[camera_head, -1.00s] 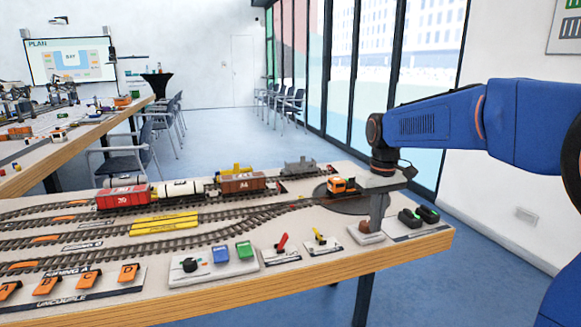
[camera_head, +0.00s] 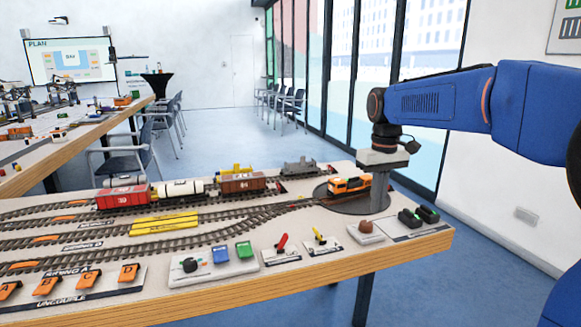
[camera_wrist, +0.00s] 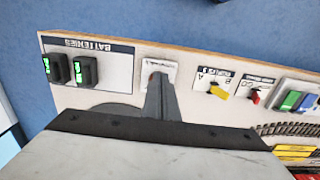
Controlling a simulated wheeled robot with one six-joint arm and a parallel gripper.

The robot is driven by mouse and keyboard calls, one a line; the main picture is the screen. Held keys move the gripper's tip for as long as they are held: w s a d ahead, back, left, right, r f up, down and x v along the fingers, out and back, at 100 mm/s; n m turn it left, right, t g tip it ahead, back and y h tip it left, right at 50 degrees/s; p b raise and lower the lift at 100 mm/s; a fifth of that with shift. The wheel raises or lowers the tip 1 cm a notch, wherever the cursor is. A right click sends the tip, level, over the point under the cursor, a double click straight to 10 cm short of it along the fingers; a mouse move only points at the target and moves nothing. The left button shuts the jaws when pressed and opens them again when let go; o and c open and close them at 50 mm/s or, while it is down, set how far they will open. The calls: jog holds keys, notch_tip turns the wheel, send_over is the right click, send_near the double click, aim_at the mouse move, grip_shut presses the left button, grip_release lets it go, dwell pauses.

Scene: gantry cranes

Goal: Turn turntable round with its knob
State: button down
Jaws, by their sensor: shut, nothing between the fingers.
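The turntable (camera_head: 382,206) is a dark grey disc at the right end of the tracks, with an orange locomotive (camera_head: 349,184) on it. A strip of the disc also shows in the wrist view (camera_wrist: 100,108). The brown round knob (camera_head: 366,226) sits on a pale plate (camera_head: 374,238) in front of the disc, near the table's front edge. My gripper (camera_head: 377,211) is shut and empty, pointing down just behind the knob and apart from it. In the wrist view my fingers (camera_wrist: 156,82) cover the knob, and only its plate (camera_wrist: 170,66) shows around them.
Two dark battery blocks (camera_head: 419,215) stand right of the knob. A yellow lever (camera_head: 319,235) and a red lever (camera_head: 282,242) stand to its left. Wagons (camera_head: 122,198) stand on the tracks at left. The space above the knob is clear.

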jog(key=shift+w+a+f, duration=0.1)
jog(key=shift+f, duration=3.2)
jog(key=shift+w, duration=0.1)
jog(key=shift+w, duration=0.1)
jog(key=shift+s, duration=0.2)
jog(key=shift+s+d, duration=0.15)
jog(key=shift+d, duration=0.05)
notch_tip(320, 180, up, 6)
